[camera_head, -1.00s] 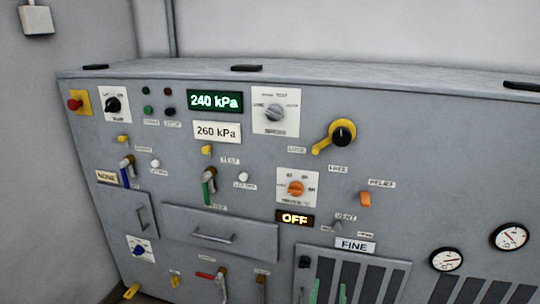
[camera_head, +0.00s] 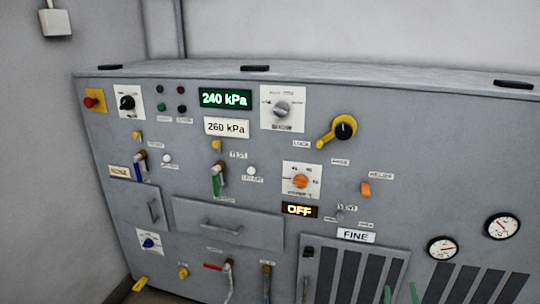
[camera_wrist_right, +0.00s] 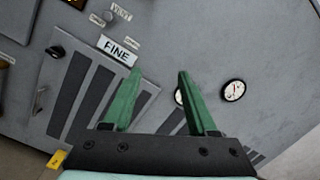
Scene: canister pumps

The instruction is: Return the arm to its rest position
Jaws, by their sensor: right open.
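My right gripper (camera_head: 401,293) shows only as two green fingertips at the bottom edge of the head view, in front of the dark-striped grille of the grey control panel (camera_head: 250,170). In the right wrist view the gripper (camera_wrist_right: 160,74) has its two green fingers spread apart with nothing between them. The panel lies beyond the fingers, with the FINE label (camera_wrist_right: 118,50) to their upper left. My left gripper is not in view. The rest of my right arm is hidden below the head view.
The panel carries a green 240 kPa display (camera_head: 225,99), a yellow-and-black rotary handle (camera_head: 345,128), an orange knob (camera_head: 301,181) and an orange RELIEF switch (camera_head: 367,189). Two round gauges (camera_head: 442,247) (camera_head: 503,226) sit at the lower right. Several levers stick out at the lower left.

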